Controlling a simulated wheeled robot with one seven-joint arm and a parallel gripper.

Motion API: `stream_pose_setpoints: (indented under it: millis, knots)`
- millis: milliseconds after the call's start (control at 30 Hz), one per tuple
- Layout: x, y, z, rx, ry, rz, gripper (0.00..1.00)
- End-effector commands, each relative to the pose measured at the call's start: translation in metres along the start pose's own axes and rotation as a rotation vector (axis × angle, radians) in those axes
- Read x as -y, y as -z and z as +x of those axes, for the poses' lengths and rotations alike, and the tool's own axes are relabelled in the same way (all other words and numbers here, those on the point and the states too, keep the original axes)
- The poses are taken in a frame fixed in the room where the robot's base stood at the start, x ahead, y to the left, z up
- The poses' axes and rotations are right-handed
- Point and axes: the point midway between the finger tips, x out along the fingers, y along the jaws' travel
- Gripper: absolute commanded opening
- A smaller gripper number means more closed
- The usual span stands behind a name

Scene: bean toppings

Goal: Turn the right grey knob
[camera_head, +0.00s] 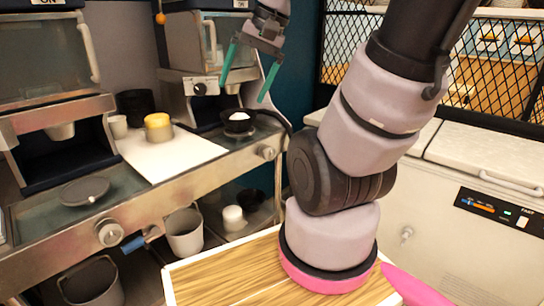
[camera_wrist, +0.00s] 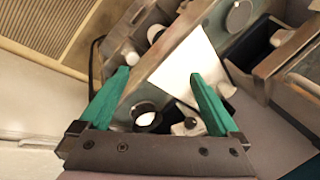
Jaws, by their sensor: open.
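The right grey knob (camera_head: 267,152) is a round knob on the front rail of the counter, below the black round dish (camera_head: 238,121) with white contents. A second grey knob (camera_head: 110,233) is on the same rail at the left. My gripper (camera_head: 243,92) is open and empty, its two green fingers pointing down above the right end of the counter. It is higher than the right knob, apart from it. In the wrist view my gripper (camera_wrist: 160,73) has its fingers spread wide, with the black dish (camera_wrist: 146,117) between them. I cannot surely make out the right knob there.
A white board (camera_head: 165,150) with a yellow-topped container (camera_head: 158,127) lies on the counter, left of the dish. A machine with a black knob (camera_head: 200,89) stands behind. Buckets (camera_head: 184,232) sit below the counter. A wooden-topped table (camera_head: 230,280) is in front.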

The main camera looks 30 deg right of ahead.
Motion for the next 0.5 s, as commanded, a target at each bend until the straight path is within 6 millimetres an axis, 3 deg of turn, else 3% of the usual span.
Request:
stream_pose_setpoints:
  millis: [100, 333, 500]
  knots:
    - [-0.01, 0.006, 0.032, 0.171, 0.02, 0.148, 0.98]
    - [-0.022, 0.023, 0.077, 0.444, 0.152, 0.44, 0.98]
    - [-0.035, 0.045, 0.107, 0.594, 0.308, 0.672, 0.98]
